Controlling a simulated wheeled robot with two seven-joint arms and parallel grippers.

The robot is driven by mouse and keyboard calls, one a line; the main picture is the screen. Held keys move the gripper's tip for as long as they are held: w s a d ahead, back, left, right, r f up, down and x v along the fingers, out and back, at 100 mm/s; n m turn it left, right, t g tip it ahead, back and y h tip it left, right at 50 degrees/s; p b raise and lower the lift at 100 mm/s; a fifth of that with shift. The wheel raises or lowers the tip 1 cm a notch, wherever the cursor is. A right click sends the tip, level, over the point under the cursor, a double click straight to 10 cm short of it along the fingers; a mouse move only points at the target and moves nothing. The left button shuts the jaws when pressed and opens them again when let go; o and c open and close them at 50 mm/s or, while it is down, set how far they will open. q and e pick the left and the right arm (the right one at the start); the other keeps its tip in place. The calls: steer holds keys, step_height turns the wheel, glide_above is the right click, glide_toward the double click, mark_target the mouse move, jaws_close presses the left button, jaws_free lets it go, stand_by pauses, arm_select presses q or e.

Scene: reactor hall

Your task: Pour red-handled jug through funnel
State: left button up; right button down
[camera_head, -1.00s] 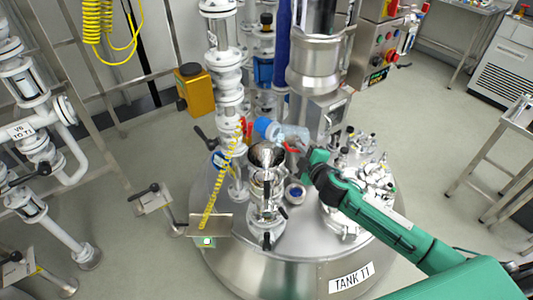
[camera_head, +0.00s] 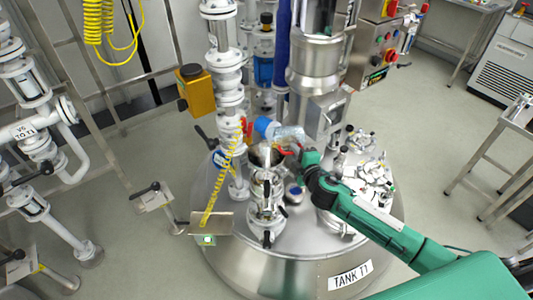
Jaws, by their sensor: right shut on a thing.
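The jug has a clear body (camera_head: 290,134), a blue mouth end (camera_head: 263,127) and a red handle (camera_head: 283,151). It lies tipped on its side above the tank top, its blue end pointing left over the funnel. My right gripper (camera_head: 298,153) is shut on the jug at the handle side; its fingers are small and partly hidden. The metal funnel (camera_head: 257,159) sits on a fitting of the tank, under the jug's mouth. A thin pale streak runs down from the mouth in front of the funnel's dark inside. My left gripper is out of view.
Tank T1 (camera_head: 245,262) carries valves and pipework around the funnel. A tall white pipe column (camera_head: 229,100) stands just left of the jug, and a steel column (camera_head: 314,70) stands behind. A small round blue-topped fitting (camera_head: 295,192) is right of the funnel.

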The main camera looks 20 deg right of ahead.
steer(key=shift+a+r+n, duration=0.1)
steer(key=shift+r+n, duration=0.05)
steer(key=shift+n, duration=0.15)
steer(key=shift+a+r+n+h+p, duration=0.15)
steer(key=shift+a+r+n+p, duration=0.15)
steer(key=shift+n+p, duration=0.45)
steer(key=shift+a+r+n+h+p, duration=0.2)
steer(key=shift+r+n+p, duration=0.2)
steer(key=shift+p, duration=0.5)
stand_by(1.1)
